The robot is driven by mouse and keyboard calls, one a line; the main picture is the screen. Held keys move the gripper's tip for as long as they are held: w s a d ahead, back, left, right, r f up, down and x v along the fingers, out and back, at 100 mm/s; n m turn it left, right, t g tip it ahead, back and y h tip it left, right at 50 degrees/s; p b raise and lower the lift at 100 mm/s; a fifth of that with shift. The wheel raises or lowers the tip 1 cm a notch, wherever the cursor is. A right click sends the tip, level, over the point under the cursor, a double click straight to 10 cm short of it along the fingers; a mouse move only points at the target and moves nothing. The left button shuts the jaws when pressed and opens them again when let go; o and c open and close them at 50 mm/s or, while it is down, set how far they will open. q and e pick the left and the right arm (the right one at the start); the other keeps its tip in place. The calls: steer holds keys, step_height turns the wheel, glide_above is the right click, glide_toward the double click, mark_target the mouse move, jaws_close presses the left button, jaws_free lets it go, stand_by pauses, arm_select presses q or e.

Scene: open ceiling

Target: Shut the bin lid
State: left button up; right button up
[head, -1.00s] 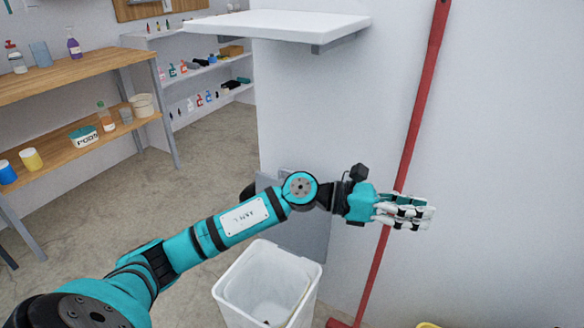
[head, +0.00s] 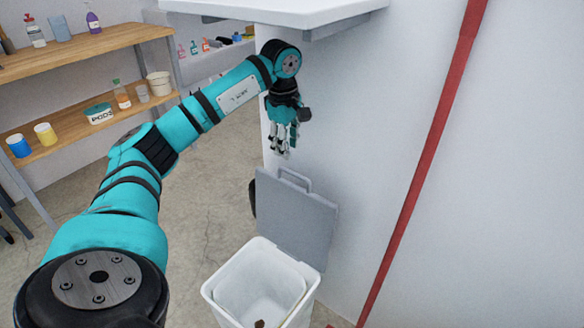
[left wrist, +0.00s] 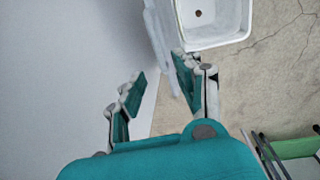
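The white bin (head: 222,290) stands on the floor at the bottom middle of the head view, with a small brown item (head: 259,323) inside. Its grey lid (head: 295,215) is up, leaning back near the wall, with a handle on its top edge. My left gripper (head: 281,152) points down above the lid's top edge, apart from it in the picture. In the left wrist view my left gripper (left wrist: 155,90) has its fingers spread with nothing between them. The bin also shows there at the top (left wrist: 235,35), with the lid edge-on (left wrist: 160,35) beside it. My right gripper is out of view.
A white wall shelf (head: 280,12) hangs just above my left arm. A red pole (head: 425,165) leans on the wall at right. A wooden shelf unit (head: 75,50) with bottles and tubs stands at left. Open floor lies between it and the bin.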

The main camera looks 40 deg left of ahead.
mark_target(290, 172)
arm_select(q)
steer(key=f, duration=0.5)
steer(key=w+f+b, duration=0.1)
steer(key=f, duration=0.2)
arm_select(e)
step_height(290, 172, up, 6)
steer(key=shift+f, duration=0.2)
arm_select(q)
steer(key=shift+c, duration=0.3)
jaws_close()
